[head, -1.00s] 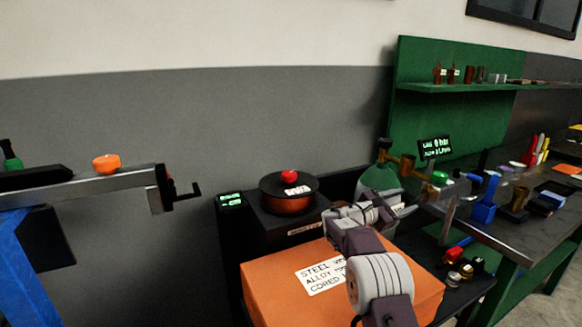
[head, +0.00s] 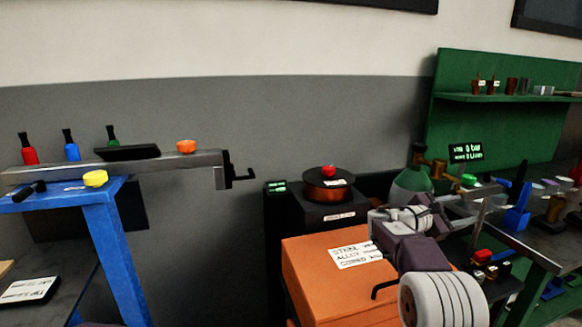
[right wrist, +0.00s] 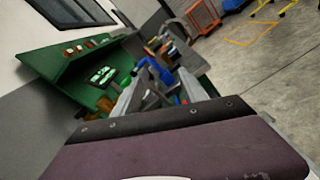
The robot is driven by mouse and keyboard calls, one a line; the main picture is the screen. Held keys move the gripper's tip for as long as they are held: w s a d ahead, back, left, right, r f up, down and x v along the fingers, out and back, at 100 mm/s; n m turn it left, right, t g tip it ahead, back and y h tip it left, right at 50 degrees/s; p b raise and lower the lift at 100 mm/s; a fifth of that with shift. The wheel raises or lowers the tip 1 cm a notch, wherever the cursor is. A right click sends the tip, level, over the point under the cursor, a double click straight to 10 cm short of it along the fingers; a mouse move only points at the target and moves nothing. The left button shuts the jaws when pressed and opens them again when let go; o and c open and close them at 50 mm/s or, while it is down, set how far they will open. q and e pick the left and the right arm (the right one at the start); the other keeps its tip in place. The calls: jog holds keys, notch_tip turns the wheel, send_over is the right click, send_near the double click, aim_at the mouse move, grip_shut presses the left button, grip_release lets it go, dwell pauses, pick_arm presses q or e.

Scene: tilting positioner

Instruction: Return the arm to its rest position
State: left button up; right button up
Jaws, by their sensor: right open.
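My right arm comes in from the bottom right of the head view and reaches over the right part of the orange box. My right gripper (head: 472,208) is in front of the green gas cylinder (head: 411,190) and the bench on the right. In the right wrist view its two grey fingers (right wrist: 160,92) stand apart with nothing seen held between them. A blue tool stand (right wrist: 150,72) shows beyond the fingertips; I cannot tell how close it is. My left gripper is not in view.
The orange box (head: 315,290) stands below my right arm. Behind it is a black unit with a copper-coloured spool (head: 327,191). The green shelf board (head: 455,125) rises at the right. A blue-legged frame (head: 117,250) stands at the left, with a grey wall (head: 280,125) behind.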

jog(key=s+a+f+m+g+y, duration=0.2)
jog(key=s+a+f+m+y, duration=0.55)
jog(key=s+a+f, duration=0.7)
jog(key=s+a+f+m+g+y, duration=0.3)
jog(key=s+a+f+m+y, duration=0.55)
jog(key=s+f, duration=0.85)
pick_arm(q)
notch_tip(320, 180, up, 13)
jog(key=p, duration=1.2)
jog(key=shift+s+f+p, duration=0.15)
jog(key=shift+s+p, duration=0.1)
jog(key=shift+p, duration=0.05)
pick_arm(e)
notch_tip(320, 180, up, 14)
jog(key=a+t+y, duration=0.1)
jog(key=a, duration=0.2)
jog(key=shift+w, duration=0.3)
jog(key=shift+f, duration=0.1)
